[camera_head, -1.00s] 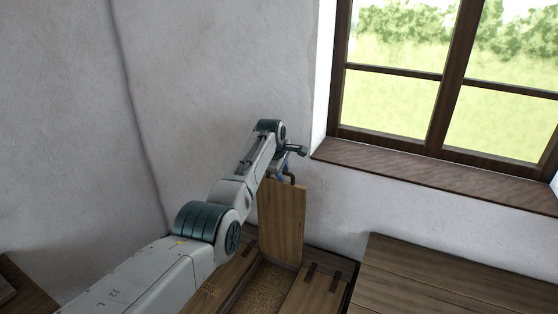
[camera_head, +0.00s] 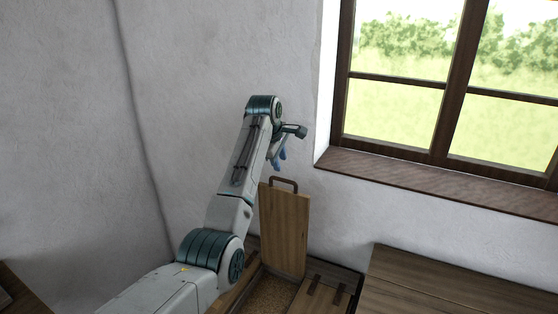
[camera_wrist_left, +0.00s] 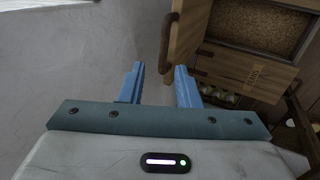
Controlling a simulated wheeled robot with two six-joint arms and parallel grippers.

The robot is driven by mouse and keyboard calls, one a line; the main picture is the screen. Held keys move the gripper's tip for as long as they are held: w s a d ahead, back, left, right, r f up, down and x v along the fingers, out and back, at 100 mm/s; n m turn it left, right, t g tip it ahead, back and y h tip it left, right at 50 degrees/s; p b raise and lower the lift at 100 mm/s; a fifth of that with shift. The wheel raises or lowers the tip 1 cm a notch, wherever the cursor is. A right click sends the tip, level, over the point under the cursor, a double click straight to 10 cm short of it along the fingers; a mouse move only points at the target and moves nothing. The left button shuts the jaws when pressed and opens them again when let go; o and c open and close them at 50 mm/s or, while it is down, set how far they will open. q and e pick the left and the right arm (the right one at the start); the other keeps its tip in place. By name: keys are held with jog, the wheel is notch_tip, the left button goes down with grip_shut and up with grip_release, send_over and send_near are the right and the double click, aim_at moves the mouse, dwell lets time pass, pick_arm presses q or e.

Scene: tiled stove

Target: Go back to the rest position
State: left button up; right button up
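My left gripper (camera_head: 279,156) is above the raised wooden lid (camera_head: 285,232) in the head view, with its blue fingertips clear of the lid's handle (camera_head: 283,184). In the left wrist view the two blue fingers of my left gripper (camera_wrist_left: 158,82) stand apart with nothing between them. The lid's handle (camera_wrist_left: 166,48) shows just beyond them, and the lid stands open, upright. My right gripper is in neither view.
Below the lid is an open wooden bin with grainy brown filling (camera_head: 272,291). A wooden bench top (camera_head: 440,285) is at the right. A window sill (camera_head: 430,180) juts out above it. White walls (camera_head: 200,90) stand behind and left of my arm.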

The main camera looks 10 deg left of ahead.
pick_arm(q)
jog(key=shift+f, duration=0.1)
